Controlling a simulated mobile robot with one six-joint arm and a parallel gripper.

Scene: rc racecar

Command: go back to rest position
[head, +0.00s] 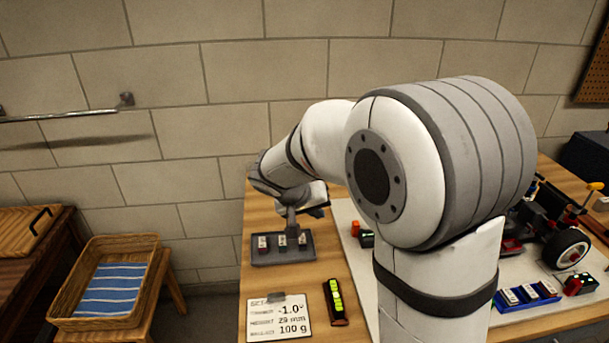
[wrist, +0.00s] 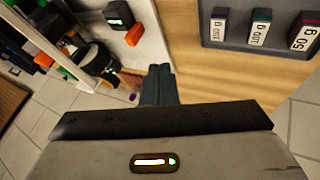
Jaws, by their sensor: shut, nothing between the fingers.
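My gripper (wrist: 158,84) is shut and empty in the wrist view, its two dark fingers together above the wooden table. In the head view my arm reaches to the left over the table (head: 262,308), and the gripper end is near the grey weight holder (head: 267,259); the fingers are hard to make out there. The holder also shows in the wrist view (wrist: 270,48), with weights labelled 150 g, 100 g and 50 g. The RC car (head: 545,225) is at the right of the head view, partly hidden behind my arm.
A setup card (head: 279,318) and a black gauge with green lights (head: 335,302) lie at the table's front. A blue tray (head: 528,296) stands on the white board (head: 350,262). A wicker basket (head: 68,310) with a striped blue cloth is on a stool to the left.

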